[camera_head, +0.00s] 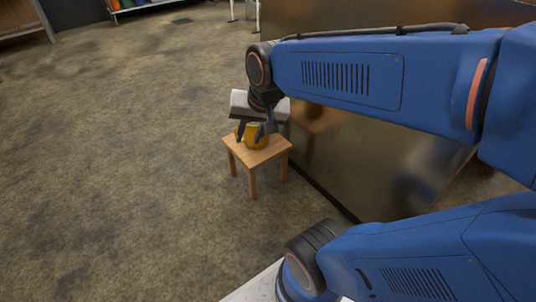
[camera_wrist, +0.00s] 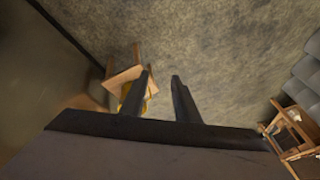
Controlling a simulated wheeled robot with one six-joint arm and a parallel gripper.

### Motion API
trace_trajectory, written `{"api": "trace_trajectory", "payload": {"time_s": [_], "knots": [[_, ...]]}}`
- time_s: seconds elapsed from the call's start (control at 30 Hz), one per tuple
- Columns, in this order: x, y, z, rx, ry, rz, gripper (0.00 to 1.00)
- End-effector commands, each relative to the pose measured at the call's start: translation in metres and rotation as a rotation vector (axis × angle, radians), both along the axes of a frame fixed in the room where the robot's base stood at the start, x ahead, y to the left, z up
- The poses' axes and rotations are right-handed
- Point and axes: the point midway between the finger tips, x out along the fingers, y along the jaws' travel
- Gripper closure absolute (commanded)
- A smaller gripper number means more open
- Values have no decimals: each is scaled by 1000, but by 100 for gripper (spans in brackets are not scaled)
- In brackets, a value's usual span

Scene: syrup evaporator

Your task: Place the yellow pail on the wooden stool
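The yellow pail (camera_head: 257,142) appears to stand on top of the small wooden stool (camera_head: 251,157). In the wrist view, part of the pail (camera_wrist: 125,91) shows beside and behind the left finger, with the stool (camera_wrist: 124,76) around it. My gripper (camera_head: 254,132) is over the stool in the head view, its fingers hiding part of the pail. In the wrist view my gripper (camera_wrist: 159,82) is open, with floor showing between its fingers and nothing held. I cannot tell whether the left finger touches the pail.
A large dark, shiny metal body (camera_head: 385,160) stands just right of the stool. A wooden frame (camera_wrist: 290,130) and grey stacked shapes (camera_wrist: 306,72) show at the wrist view's right. A shelf with coloured items (camera_head: 130,6) is far back. The floor left of the stool is clear.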

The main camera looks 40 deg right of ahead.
Motion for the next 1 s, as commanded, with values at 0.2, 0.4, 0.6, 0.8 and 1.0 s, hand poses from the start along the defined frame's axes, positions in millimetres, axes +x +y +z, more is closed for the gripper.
{"api": "trace_trajectory", "payload": {"time_s": [0.2,0.4,0.6,0.8,1.0], "knots": [[-59,4,2,-152,-13,316,71],[-87,4,0,-233,-11,479,71],[-92,4,-1,-250,-11,514,71],[-92,4,-1,-249,-11,512,71],[-91,4,-1,-248,-11,512,71]]}}
